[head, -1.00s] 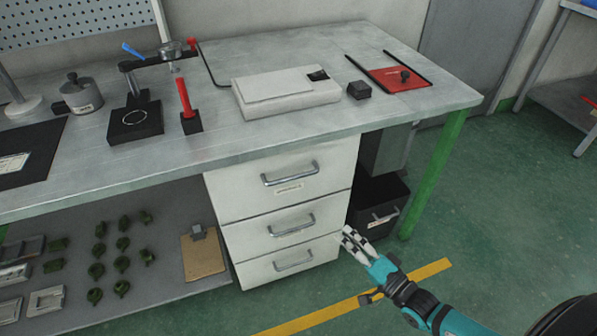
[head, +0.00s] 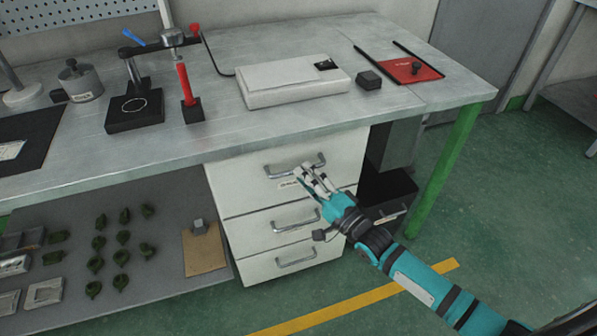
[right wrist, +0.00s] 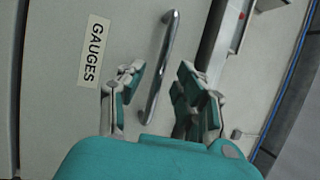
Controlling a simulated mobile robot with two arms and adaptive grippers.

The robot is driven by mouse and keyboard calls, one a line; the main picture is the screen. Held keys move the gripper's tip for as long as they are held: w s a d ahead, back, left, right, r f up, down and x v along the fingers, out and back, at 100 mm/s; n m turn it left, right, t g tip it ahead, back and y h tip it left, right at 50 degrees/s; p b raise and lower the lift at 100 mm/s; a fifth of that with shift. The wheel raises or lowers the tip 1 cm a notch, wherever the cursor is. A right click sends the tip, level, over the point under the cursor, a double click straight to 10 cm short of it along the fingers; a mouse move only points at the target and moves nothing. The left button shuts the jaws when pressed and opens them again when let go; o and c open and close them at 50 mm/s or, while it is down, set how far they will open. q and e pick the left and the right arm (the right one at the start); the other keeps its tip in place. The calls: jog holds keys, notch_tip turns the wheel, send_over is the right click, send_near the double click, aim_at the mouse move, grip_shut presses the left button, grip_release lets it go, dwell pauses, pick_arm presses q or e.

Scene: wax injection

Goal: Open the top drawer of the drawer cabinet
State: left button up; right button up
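The white drawer cabinet (head: 236,236) stands under the workbench with three drawers, all closed. The top drawer (head: 235,188) has a metal bar handle (head: 283,171) and a small label. In the right wrist view the handle (right wrist: 160,72) runs between the open fingers, and a label (right wrist: 93,51) reads GAUGES. My right gripper (head: 312,180) is in front of the top drawer, just below and at the handle's right part. It also shows in the right wrist view (right wrist: 155,92), open and empty, with fingers on either side of the handle's end. Contact is not clear. My left gripper is out of view.
The workbench top (head: 180,145) overhangs the drawers, holding a white case (head: 292,82), a small dark block (head: 369,80) and a red mat (head: 405,68). A green leg (head: 445,168) and a dark bin (head: 388,187) stand right of the cabinet. Floor in front is clear.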

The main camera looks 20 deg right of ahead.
jog(key=shift+x, duration=1.5)
jog(key=shift+c, duration=0.2)
grip_shut()
